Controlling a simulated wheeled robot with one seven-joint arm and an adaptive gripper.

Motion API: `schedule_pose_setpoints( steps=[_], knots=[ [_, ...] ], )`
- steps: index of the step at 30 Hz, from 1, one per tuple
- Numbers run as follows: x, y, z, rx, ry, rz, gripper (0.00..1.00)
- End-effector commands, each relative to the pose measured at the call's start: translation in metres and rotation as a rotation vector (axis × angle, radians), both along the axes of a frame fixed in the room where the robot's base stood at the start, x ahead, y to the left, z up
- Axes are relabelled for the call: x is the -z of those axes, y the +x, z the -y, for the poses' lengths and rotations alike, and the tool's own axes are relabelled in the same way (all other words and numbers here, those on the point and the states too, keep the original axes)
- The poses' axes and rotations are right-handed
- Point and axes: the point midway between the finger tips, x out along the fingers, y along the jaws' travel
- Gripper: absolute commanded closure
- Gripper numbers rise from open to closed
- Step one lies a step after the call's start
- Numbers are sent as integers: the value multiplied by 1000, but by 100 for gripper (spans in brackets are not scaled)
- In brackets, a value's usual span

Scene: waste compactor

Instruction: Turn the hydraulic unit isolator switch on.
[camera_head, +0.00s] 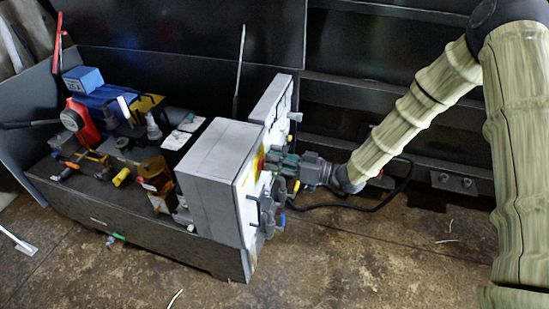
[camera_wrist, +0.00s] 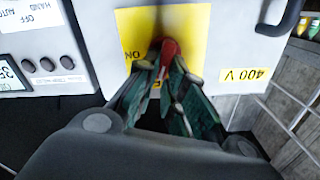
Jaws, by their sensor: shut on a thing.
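The isolator switch has a red handle (camera_wrist: 169,50) on a yellow plate (camera_wrist: 190,28) on the front of a grey cabinet (camera_wrist: 108,60). Black lettering that looks like "ON" shows on the plate left of the handle, and more lettering is partly hidden behind the fingers. My gripper (camera_wrist: 165,72) has its green fingers shut on the red handle, one on each side. I cannot read the handle's exact angle.
A yellow "400 V" label (camera_wrist: 243,74) and a black handle (camera_wrist: 281,14) lie to the right of the switch. Dark buttons (camera_wrist: 46,64) and a display (camera_wrist: 10,76) lie to the left. In the head view, a black cable (camera_head: 350,205) hangs below my arm, and the floor (camera_head: 360,260) in front is mostly clear.

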Motion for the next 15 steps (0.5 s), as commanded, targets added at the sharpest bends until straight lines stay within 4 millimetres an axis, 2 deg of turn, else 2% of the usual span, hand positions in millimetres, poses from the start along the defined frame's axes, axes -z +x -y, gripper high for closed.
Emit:
schedule_pose_setpoints(
  steps=[15],
  knots=[
    [2, 7, 3, 2, 152, -468, 100]
  ],
)
